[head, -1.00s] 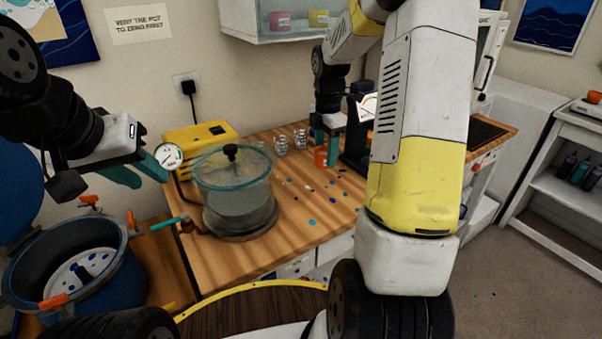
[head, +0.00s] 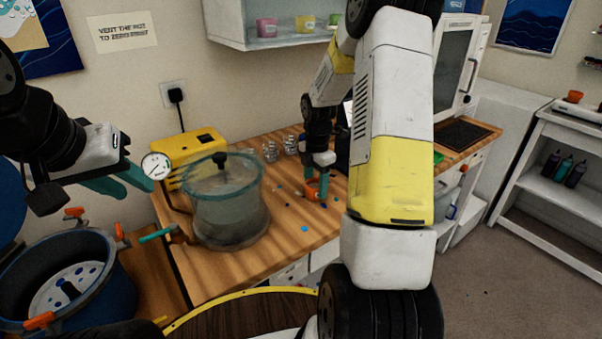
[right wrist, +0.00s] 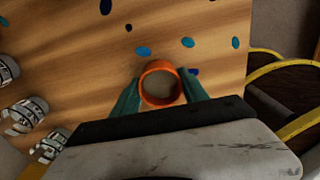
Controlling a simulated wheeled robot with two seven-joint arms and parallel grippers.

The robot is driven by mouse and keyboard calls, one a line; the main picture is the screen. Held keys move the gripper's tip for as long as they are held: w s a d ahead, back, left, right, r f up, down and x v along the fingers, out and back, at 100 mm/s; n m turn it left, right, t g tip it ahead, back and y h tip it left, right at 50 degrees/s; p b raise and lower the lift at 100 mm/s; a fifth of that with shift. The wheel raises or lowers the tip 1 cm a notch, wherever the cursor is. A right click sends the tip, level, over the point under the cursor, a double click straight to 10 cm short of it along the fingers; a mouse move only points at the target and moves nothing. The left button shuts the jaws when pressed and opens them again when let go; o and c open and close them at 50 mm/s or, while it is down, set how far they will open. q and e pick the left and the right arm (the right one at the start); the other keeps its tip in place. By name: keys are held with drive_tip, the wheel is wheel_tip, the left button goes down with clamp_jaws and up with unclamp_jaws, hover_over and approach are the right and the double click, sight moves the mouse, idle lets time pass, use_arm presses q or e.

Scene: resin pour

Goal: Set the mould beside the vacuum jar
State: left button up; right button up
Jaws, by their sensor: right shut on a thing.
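The vacuum jar (head: 228,212), clear with a teal-rimmed lid and black knob, stands on the wooden bench in the head view. The mould, an orange ring-shaped cup (head: 311,190), is to the right of the jar, with a clear gap between them. My right gripper (head: 317,187) is shut on it. In the right wrist view the orange mould (right wrist: 160,66) sits between the two teal fingers (right wrist: 158,90), its round opening facing the camera. Whether it touches the bench is hard to tell. My left gripper (head: 128,183) hangs left of the jar, beside the gauge, fingers apart and empty.
Small glass jars (head: 271,151) stand behind the mould; they also show in the right wrist view (right wrist: 28,112). Blue resin spots dot the bench (head: 290,240). A yellow pump (head: 187,143) and gauge (head: 156,166) sit behind the vacuum jar. A blue pot (head: 105,290) stands at lower left.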

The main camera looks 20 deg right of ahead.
drive_tip(key=o, duration=1.4)
drive_tip(key=shift+f, duration=0.1)
drive_tip(key=s+a+r+m+t, duration=0.1)
drive_tip(key=s+r+m, duration=0.1)
drive_tip(key=r, duration=0.7)
drive_tip(key=s+a+r+m, duration=0.2)
drive_tip(key=r, duration=0.7)
drive_tip(key=s+a+r+m+t+y, duration=0.1)
drive_tip(key=s+a+r+m+t, duration=0.1)
drive_tip(key=s+m, duration=0.6)
drive_tip(key=s+a+r+m+t+y, duration=0.1)
drive_tip(key=s+a+r+m+t, duration=0.2)
drive_tip(key=s+m, duration=0.6)
wheel_tip(320, 180, up, 2)
drive_tip(key=s+a, duration=0.2)
drive_tip(key=shift+a+r, duration=0.15)
drive_tip(key=shift+a, duration=0.15)
